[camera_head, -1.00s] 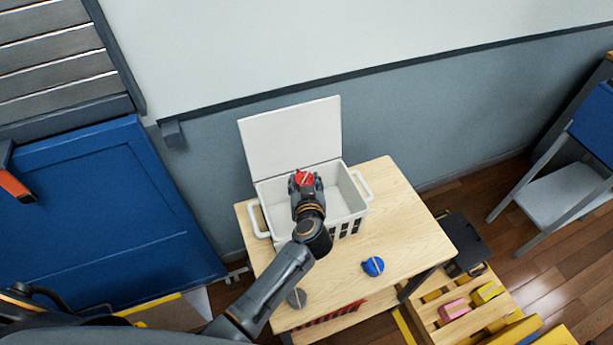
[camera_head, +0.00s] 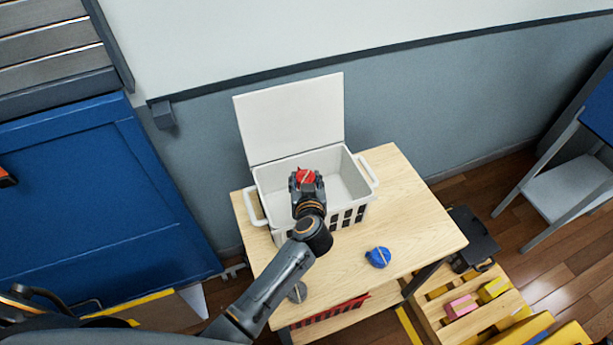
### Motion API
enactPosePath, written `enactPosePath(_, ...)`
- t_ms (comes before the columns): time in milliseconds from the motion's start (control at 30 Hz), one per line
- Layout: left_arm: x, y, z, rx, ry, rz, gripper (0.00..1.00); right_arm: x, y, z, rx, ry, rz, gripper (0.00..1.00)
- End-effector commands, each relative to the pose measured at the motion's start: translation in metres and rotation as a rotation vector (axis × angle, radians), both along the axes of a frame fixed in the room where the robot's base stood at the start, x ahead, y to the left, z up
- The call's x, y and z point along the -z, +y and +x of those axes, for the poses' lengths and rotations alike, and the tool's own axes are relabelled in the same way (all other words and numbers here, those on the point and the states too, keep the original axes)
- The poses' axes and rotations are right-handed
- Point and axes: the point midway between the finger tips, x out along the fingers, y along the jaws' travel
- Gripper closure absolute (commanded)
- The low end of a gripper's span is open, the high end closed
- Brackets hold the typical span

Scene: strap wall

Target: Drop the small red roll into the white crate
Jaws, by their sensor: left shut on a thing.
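The small red roll (camera_head: 306,175) shows in the head view between the fingertips of my left gripper (camera_head: 306,183). The gripper is shut on it. Both are over the opening of the white crate (camera_head: 352,205), which stands on a light wooden table (camera_head: 424,222). The crate's lid (camera_head: 290,118) stands open against the wall. My left arm and gripper hide part of the crate's inside and front. I cannot tell how high the roll is above the crate's floor. My right gripper is not in view.
A blue roll (camera_head: 378,257) lies on the table right of my arm, and a grey roll (camera_head: 297,292) lies near its front edge. A red crate (camera_head: 330,312) sits on the shelf below. A wooden pallet (camera_head: 437,310) with coloured blocks stands at the lower right.

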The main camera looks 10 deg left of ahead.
Motion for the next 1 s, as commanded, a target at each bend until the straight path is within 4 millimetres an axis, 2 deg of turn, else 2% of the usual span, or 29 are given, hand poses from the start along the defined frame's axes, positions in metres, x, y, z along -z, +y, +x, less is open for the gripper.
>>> enactPosePath(300,0.001,0.0,0.0,0.0,0.0,-0.001,0.82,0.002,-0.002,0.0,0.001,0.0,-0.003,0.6)
enactPosePath(333,0.001,0.0,0.0,0.0,0.0,-0.001,0.51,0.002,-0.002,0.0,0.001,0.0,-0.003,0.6)
enactPosePath(433,0.001,0.0,0.0,0.0,0.0,-0.001,0.31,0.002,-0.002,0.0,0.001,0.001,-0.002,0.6)
enactPosePath(467,0.001,0.0,0.0,0.0,0.001,-0.001,0.29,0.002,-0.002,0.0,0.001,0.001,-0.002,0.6)
enactPosePath(800,0.0,-0.001,-0.002,0.0,0.001,-0.001,0.29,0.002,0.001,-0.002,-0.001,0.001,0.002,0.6)
enactPosePath(1000,-0.009,-0.008,-0.027,0.001,0.002,-0.003,0.29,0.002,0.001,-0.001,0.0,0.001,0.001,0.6)
